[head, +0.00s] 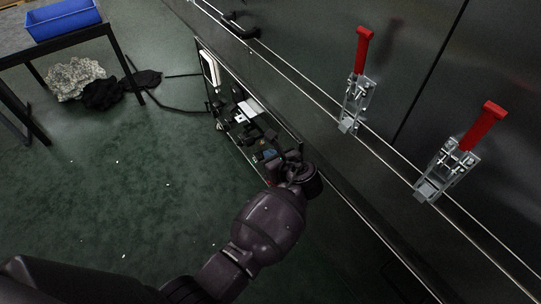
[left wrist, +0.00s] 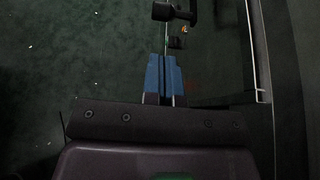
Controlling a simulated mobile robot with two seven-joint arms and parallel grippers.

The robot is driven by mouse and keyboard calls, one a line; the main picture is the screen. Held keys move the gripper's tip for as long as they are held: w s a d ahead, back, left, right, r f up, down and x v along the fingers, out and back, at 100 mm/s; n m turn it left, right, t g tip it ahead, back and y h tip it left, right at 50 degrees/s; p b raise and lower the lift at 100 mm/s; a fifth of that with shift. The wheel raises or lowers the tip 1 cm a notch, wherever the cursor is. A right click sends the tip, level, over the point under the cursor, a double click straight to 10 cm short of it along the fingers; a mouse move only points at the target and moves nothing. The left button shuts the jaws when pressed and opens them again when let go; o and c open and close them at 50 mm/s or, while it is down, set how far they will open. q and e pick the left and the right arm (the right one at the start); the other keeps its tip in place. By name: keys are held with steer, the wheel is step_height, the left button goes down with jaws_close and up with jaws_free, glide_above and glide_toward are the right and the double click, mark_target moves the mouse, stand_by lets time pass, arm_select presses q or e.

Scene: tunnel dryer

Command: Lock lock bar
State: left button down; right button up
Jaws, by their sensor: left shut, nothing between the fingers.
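Two metal toggle latches with red handles sit on the dark machine front in the head view: a left latch (head: 355,92) and a right latch (head: 461,150). Both red handles point up, tilted to the right. I cannot tell which part is the lock bar. My left gripper (head: 268,154) is below and left of both latches, apart from them, beside the machine's lower opening. Its blue fingers show shut and empty in the left wrist view (left wrist: 163,58). A dark rounded part (left wrist: 175,12) lies just beyond the fingertips there. My right gripper is not in view.
The machine's lower opening (head: 236,112) holds dark parts and has a light metal edge. A black handle (head: 240,26) is at the top. A dark table (head: 57,47) with a blue bin (head: 62,20) stands far left, cloths (head: 78,80) beneath. The green floor (head: 130,190) is mostly clear.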

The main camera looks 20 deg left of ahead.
mark_target(250, 143)
arm_select(q)
steer(key=b+x, duration=0.1)
steer(key=x, duration=0.2)
steer(key=b+x, duration=0.1)
steer(key=x, duration=0.2)
steer(key=b+x, duration=0.2)
steer(key=x, duration=0.2)
steer(key=shift+s+f, duration=0.15)
steer(key=shift+f, duration=0.25)
steer(key=shift+w+a+f+b, duration=0.1)
steer(key=shift+w+a+b, duration=0.25)
steer(key=shift+w+a, duration=0.15)
steer(key=shift+w, duration=0.05)
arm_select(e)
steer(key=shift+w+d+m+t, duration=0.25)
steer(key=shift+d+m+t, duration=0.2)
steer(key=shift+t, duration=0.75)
arm_select(q)
steer(key=shift+r, duration=0.2)
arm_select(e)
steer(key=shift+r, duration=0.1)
